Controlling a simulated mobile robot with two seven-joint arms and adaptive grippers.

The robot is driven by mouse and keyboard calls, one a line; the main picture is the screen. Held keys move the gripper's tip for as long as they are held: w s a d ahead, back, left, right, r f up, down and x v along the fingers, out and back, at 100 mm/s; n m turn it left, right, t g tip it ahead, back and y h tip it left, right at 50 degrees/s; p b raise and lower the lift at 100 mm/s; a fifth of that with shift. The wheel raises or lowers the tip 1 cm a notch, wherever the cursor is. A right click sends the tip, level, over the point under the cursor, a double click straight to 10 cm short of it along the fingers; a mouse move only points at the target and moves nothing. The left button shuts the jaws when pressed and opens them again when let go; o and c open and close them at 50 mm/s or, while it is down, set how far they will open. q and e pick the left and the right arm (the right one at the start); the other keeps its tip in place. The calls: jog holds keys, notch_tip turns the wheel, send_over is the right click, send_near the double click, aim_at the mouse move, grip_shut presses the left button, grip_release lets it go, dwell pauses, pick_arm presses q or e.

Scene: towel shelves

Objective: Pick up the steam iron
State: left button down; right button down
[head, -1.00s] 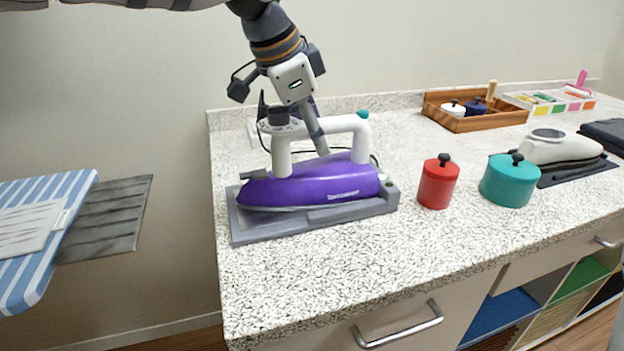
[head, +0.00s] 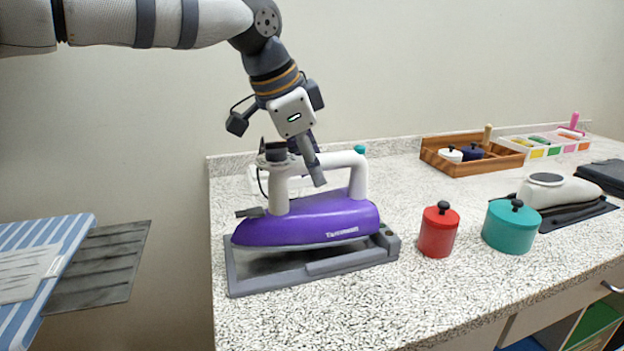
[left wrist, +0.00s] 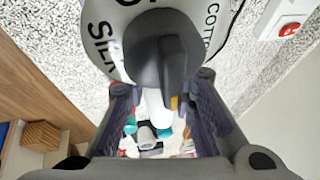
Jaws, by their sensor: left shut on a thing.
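The steam iron (head: 318,219) has a purple body, a white handle and a teal button. It is raised level a little above its grey rest (head: 350,264), with a gap below its soleplate. My left gripper (head: 306,165) comes down from above and is shut on the handle. In the left wrist view, the fingers (left wrist: 161,98) stand either side of the white handle, behind the iron's dark dial (left wrist: 160,58) marked with fabric names. Part of the grip is hidden by the fingers. My right gripper is not in view.
A red lidded pot (head: 438,231) and a teal one (head: 510,226) stand right of the rest. A wooden tray (head: 473,160) lies behind them. A striped ironing board (head: 40,262) is at the left, beyond the speckled counter's (head: 300,320) edge. The front counter is clear.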

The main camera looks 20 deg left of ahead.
pick_arm(q)
jog(key=s+d+r, duration=0.1)
jog(key=s+r, duration=1)
jog(key=s, duration=0.3)
jog(key=shift+d, duration=0.4)
